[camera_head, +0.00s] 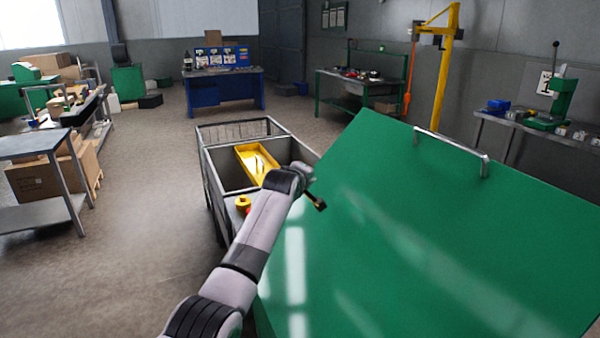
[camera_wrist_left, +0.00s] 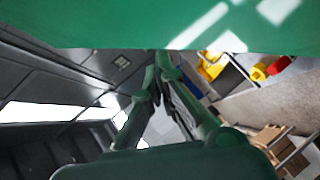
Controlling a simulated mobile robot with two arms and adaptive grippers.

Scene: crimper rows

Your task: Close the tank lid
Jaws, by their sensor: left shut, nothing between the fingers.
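The green tank lid (camera_head: 430,230) fills the right half of the head view. It is a broad, tilted panel with a metal bar handle (camera_head: 450,150) near its far edge. The lid also covers the top of the left wrist view (camera_wrist_left: 90,30). My left gripper (camera_head: 320,205) is at the lid's left side, mostly hidden behind my wrist. In the left wrist view its fingers (camera_wrist_left: 160,62) meet at the tips, close to the lid's edge, with nothing between them. I cannot tell whether they touch the lid. The tank under the lid is hidden. My right gripper is out of view.
A grey cart (camera_head: 222,172) with a yellow tray (camera_head: 256,160) stands just left of the lid, close to my left arm. A metal table (camera_head: 35,145) is at the left. A bench with a green press (camera_head: 560,100) is at the right. Floor is clear at left centre.

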